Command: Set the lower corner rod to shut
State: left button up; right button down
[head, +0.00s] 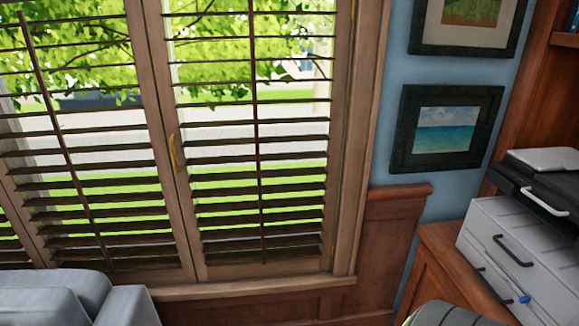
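A wooden shuttered window fills the left and middle of the head view. The right shutter panel has a thin dark upright rod (257,150) running down across its slats, near the corner of the room. The panel to its left has a similar rod (60,137), which looks slanted in the picture. The slats (225,208) of both panels are tilted open, with grass and trees showing through the gaps. I cannot tell which rod is the lower corner one. Neither of my grippers is in view.
A grey sofa or chair (60,300) stands below the window at the lower left. A wooden cabinet (437,246) with white drawers (515,255) and a dark device (540,185) is on the right. Two framed pictures hang on the blue wall. A brass-coloured latch (172,152) sits between the panels.

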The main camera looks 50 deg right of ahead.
aim_at(251, 2)
jog(key=i+l+z, duration=0.1)
jog(key=z, duration=0.35)
jog(key=i+l+z, duration=0.1)
jog(key=z, duration=0.35)
jog(key=i+z, duration=0.2)
jog(key=z, duration=0.25)
jog(key=i, duration=0.5)
